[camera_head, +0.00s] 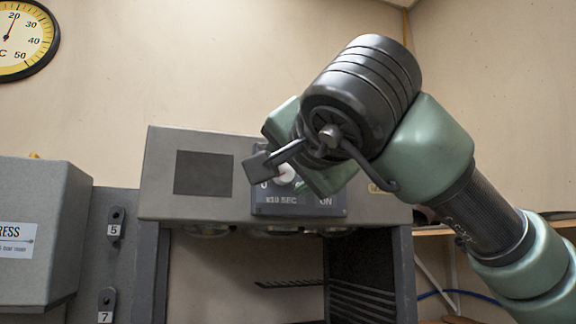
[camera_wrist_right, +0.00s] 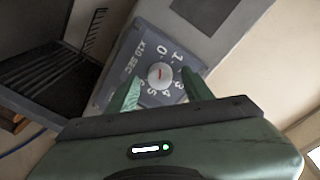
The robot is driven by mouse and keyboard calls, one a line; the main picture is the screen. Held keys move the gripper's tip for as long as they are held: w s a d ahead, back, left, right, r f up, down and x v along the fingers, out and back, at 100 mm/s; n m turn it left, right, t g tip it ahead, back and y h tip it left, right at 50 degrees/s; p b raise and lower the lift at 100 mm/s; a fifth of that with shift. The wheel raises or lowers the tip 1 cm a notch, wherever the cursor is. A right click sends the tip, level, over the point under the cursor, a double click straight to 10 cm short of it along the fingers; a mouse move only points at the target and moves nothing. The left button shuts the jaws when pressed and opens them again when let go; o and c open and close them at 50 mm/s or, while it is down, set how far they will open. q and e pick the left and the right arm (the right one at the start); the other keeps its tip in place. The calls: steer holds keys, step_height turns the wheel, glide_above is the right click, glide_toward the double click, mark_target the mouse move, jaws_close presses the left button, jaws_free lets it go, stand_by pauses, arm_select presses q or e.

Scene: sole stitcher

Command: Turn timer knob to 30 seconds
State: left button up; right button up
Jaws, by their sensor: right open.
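The timer knob (camera_wrist_right: 160,75) is a small round white knob with a short red mark, on a dark dial plate (camera_wrist_right: 137,56) marked with digits and "X10 SEC". In the right wrist view the red mark appears to point roughly towards the 0. In the head view the white knob (camera_head: 286,174) is partly hidden by my right gripper (camera_head: 292,170). My right gripper is open, its green fingers (camera_wrist_right: 161,89) on either side of the knob; I cannot tell whether they touch it. My left gripper is not in view.
The dial is on the front of a grey machine housing (camera_head: 160,190) with a dark square panel (camera_head: 204,173). Below is an open bay with dark rack bars (camera_head: 360,300). A grey box (camera_head: 40,270) stands at left. A round thermometer (camera_head: 22,38) hangs on the wall.

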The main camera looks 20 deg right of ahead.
steer(key=shift+s, duration=0.1)
steer(key=shift+c, duration=0.3)
steer(key=c, duration=1)
jaws_close()
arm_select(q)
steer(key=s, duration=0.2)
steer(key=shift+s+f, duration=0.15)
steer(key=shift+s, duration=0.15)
